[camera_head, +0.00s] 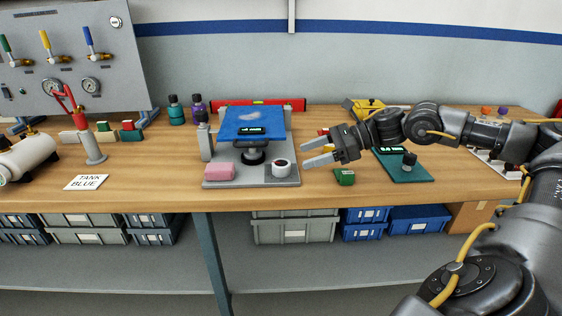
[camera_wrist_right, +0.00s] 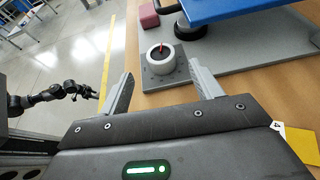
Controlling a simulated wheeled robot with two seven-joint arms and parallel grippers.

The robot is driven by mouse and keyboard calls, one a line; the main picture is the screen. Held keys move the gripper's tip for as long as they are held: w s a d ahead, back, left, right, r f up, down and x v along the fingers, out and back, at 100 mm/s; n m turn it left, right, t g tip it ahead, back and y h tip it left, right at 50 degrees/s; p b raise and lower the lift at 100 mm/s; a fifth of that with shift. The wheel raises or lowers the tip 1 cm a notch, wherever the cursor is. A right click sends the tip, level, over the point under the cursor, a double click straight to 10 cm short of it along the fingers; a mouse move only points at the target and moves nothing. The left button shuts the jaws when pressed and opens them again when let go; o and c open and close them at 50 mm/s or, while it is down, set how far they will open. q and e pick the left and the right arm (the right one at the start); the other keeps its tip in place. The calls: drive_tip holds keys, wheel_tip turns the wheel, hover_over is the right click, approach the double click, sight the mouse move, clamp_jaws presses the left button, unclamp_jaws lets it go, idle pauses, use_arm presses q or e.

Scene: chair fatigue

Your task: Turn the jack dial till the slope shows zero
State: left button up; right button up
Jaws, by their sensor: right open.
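A white round dial with a red pointer mark (camera_wrist_right: 160,59) sits on a grey square at the front right corner of a grey base plate (camera_head: 230,182); in the head view the dial (camera_head: 281,168) is left of my right gripper. A tilted blue platform (camera_head: 250,122) stands on the plate, with a small lit display (camera_head: 251,141) on its front, too small to read, and a black round foot (camera_head: 254,157) below. My right gripper (camera_head: 303,155) is open and empty, its fingers pointing at the dial without touching it. A dark arm, likely my left, shows small in the wrist view (camera_wrist_right: 45,97).
A pink block (camera_head: 219,172) lies on the plate. A green block (camera_head: 345,177) and a green board with a display and black knob (camera_head: 415,172) are to the right. A grey bottle (camera_head: 205,142) stands left of the platform.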

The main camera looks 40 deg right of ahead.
sight(285, 163)
drive_tip(key=p+x, duration=0.1)
drive_tip(key=x, duration=0.7)
drive_tip(key=shift+w+f+p, duration=0.15)
drive_tip(key=shift+p, duration=0.2)
use_arm(q)
drive_tip(key=s+f, duration=0.1)
drive_tip(key=a+f, duration=0.1)
drive_tip(key=f, duration=0.1)
drive_tip(key=s+f, duration=0.1)
drive_tip(key=f, duration=0.1)
drive_tip(key=shift+s+a+f, duration=0.1)
drive_tip(key=shift+s+a, duration=0.05)
drive_tip(key=shift+s, duration=0.15)
use_arm(e)
drive_tip(key=c, duration=1)
